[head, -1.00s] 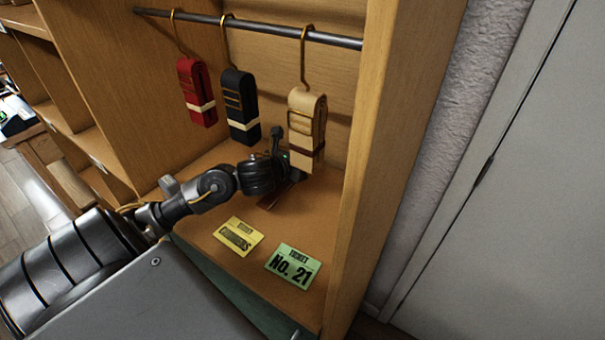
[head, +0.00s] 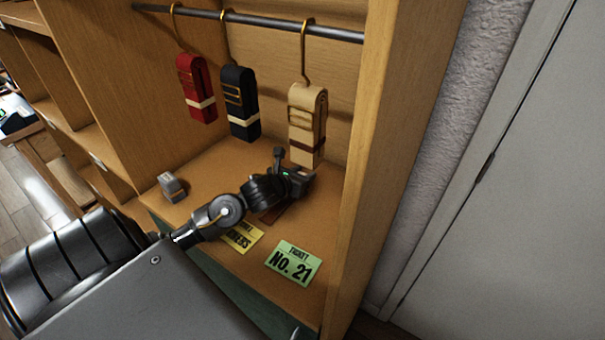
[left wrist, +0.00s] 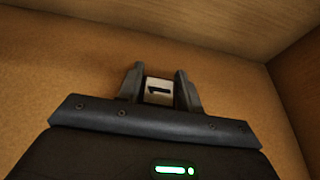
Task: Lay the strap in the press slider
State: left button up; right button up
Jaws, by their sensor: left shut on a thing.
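Three folded straps hang on hooks from a rail: a red one (head: 196,88), a black one (head: 239,103) and a tan one (head: 306,125). My left gripper (head: 303,175) is low over the shelf floor, just below the tan strap. In the left wrist view the gripper (left wrist: 160,88) is shut on a small pale piece with a dark mark (left wrist: 158,92). I cannot tell what this piece belongs to. A dark reddish-brown strip (head: 275,213) shows under the gripper, partly hidden. I cannot make out a press slider for certain. My right gripper is not in view.
A metal rail (head: 260,27) crosses above. A yellow card (head: 243,236), partly hidden by my arm, and a green ticket "No. 21" (head: 293,263) lie at the front. A small grey block (head: 172,187) stands at the left. A wooden side panel (head: 375,170) bounds the right.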

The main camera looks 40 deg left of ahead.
pick_arm(q)
jog(key=shift+f, duration=0.15)
jog(key=o, duration=1)
jog(key=shift+c, duration=0.2)
jog(key=shift+o, duration=0.2)
jog(key=shift+s+r, duration=0.15)
jog(key=shift+r, duration=0.05)
notch_tip(320, 180, up, 4)
jog(key=b, duration=0.2)
send_over(279, 206)
jog(key=w, duration=0.1)
jog(key=shift+w, duration=0.1)
jog(key=shift+s+r, duration=0.25)
jog(key=shift+s, duration=0.25)
